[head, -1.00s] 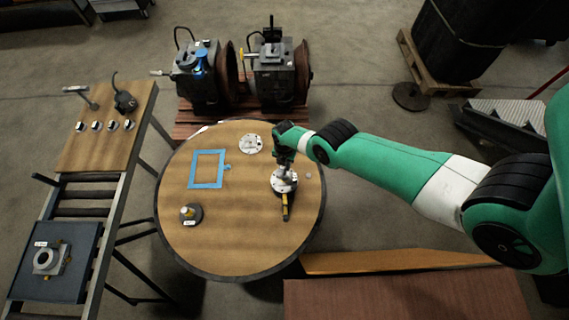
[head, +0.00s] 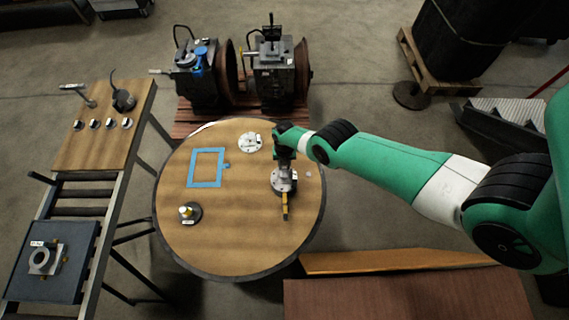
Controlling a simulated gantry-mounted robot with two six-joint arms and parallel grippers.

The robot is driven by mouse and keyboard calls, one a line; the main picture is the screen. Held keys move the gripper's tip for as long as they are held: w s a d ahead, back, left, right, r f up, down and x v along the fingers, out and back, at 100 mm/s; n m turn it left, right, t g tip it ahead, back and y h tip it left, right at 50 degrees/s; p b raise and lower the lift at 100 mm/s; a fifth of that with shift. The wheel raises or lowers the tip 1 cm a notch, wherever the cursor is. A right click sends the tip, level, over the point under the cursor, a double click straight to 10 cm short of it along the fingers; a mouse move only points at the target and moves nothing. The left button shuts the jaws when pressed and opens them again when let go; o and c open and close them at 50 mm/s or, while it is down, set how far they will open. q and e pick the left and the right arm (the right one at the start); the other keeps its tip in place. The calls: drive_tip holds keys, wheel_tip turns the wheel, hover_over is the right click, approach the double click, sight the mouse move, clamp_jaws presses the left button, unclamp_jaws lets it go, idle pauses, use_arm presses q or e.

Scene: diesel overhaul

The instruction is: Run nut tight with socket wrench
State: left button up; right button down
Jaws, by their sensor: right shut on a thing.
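My right gripper (head: 284,161) points down over a round metal flange (head: 277,186) on the right part of the round wooden table. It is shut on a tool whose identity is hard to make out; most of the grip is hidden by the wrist. A yellow handle with a dark end (head: 285,204), which looks like the socket wrench, sticks out from the flange toward the table's front. Whether it is the thing in the jaws I cannot tell. The nut is hidden under the gripper or too small to see. My left gripper is not in view.
The round table (head: 235,235) also bears a blue square outline (head: 192,168), a second flange (head: 253,143) and a dark round part with a yellow top (head: 190,213). A roller bench (head: 80,150) stands left. Two engine units (head: 272,72) stand behind. The table's front is clear.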

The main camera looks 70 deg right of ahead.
drive_tip(key=m, duration=1.7)
drive_tip(key=shift+f, duration=0.1)
drive_tip(key=m, duration=0.6)
drive_tip(key=shift+n, duration=0.3)
drive_tip(key=c, duration=1.3)
unclamp_jaws()
drive_tip(key=shift+c, duration=0.2)
clamp_jaws()
